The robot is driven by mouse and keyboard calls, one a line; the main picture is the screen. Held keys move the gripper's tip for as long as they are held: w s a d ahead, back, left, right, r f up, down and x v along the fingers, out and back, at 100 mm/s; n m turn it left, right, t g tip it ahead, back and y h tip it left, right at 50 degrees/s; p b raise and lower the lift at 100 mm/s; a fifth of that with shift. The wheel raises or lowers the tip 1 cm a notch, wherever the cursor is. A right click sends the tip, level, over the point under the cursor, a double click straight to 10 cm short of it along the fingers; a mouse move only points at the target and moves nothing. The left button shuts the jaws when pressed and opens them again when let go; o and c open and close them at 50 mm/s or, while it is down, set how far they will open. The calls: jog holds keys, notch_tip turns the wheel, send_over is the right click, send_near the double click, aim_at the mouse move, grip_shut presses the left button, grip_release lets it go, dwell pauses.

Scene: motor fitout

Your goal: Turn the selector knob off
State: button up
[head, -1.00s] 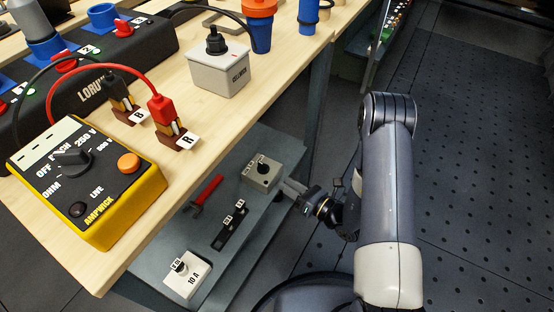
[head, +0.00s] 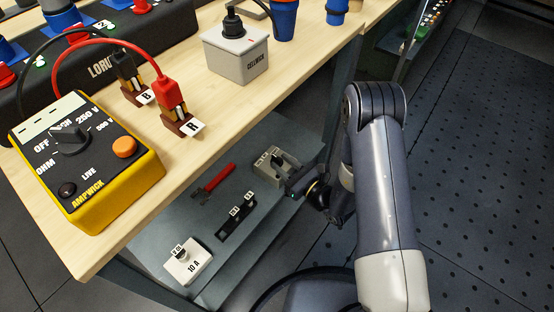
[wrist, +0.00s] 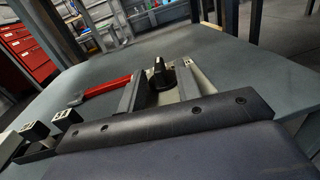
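The yellow AMPWICK meter (head: 140,185) sits on the wooden bench at the left, with a black selector knob (head: 70,140) among the OFF, OHM and volt marks. I cannot tell exactly which mark it points to. On the lower shelf is a small grey box (head: 268,158) with a black knob (wrist: 160,72). My gripper (head: 281,163) is at this box, low over the shelf. In the wrist view its two pale fingers (wrist: 158,84) are apart, with the black knob between or just beyond them. I cannot tell whether they touch it.
The shelf (head: 180,222) also holds a red tool (head: 214,184), a black fitting (head: 236,222) and a white 10 A switch (head: 187,262). Red and black leads with plugs, marked R (head: 180,122) and B (head: 133,80), and a grey box (head: 236,55) stand on the bench above. The floor at right is clear.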

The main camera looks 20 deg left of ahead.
aim_at(281, 163)
jog(key=shift+x, duration=1.55)
jog(key=shift+c, duration=0.2)
grip_shut()
